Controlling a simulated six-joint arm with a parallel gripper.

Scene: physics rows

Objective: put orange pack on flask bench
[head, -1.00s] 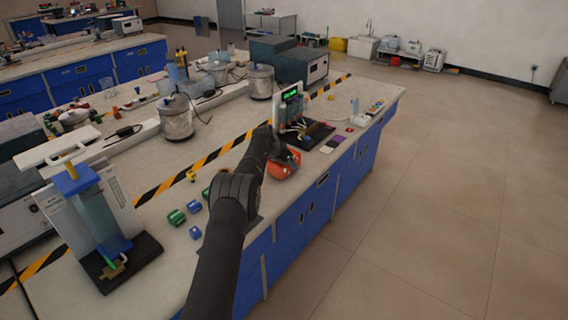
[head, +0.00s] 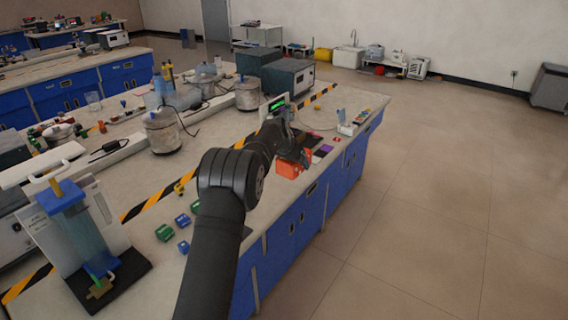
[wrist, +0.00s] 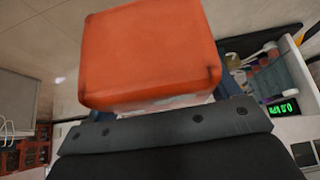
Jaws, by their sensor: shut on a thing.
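The orange pack (head: 287,169) is a box-shaped orange bundle near the front edge of the near bench. It fills the upper middle of the wrist view (wrist: 150,55). My gripper (head: 291,153) is shut on the pack, with my dark arm reaching to it from below. The fingertips are mostly hidden by the pack and the wrist. I cannot tell from the head view whether the pack touches the bench. The near bench (head: 130,182) has a pale top and blue cabinets, and carries metal flask-like vessels (head: 162,132).
Small green and blue blocks (head: 183,220) lie left of my arm. A stand with a green display (head: 277,105) is just behind the pack. A blue apparatus (head: 75,220) stands at left. Striped tape (head: 225,152) crosses the bench. The floor at right is clear.

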